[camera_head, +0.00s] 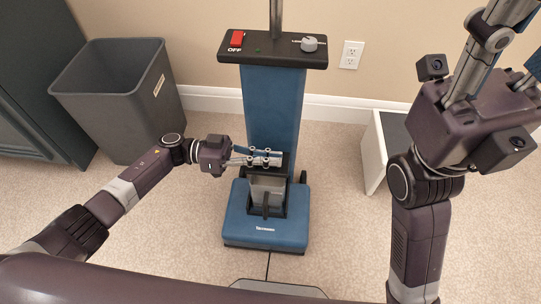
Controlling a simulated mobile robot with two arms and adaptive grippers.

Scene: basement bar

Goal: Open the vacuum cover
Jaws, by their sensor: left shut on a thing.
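A blue upright vacuum (266,222) stands in the middle of the head view, with a black top panel and a blue body. A grey cover (268,185) with a dark frame sits low on its front, tilted, above the blue base. My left gripper (268,158) reaches in from the left and is shut at the cover's upper edge, across the vacuum's body. The exact contact is partly hidden by the fingers. My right gripper (500,55) is raised at the upper right, away from the vacuum; its fingers point up and are cut off by the picture edge.
A dark grey bin (125,105) stands at the left, behind my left arm. A white open box (372,165) stands right of the vacuum. A wall with an outlet (351,55) is behind. A dark cord runs forward from the base. Carpet in front is mostly clear.

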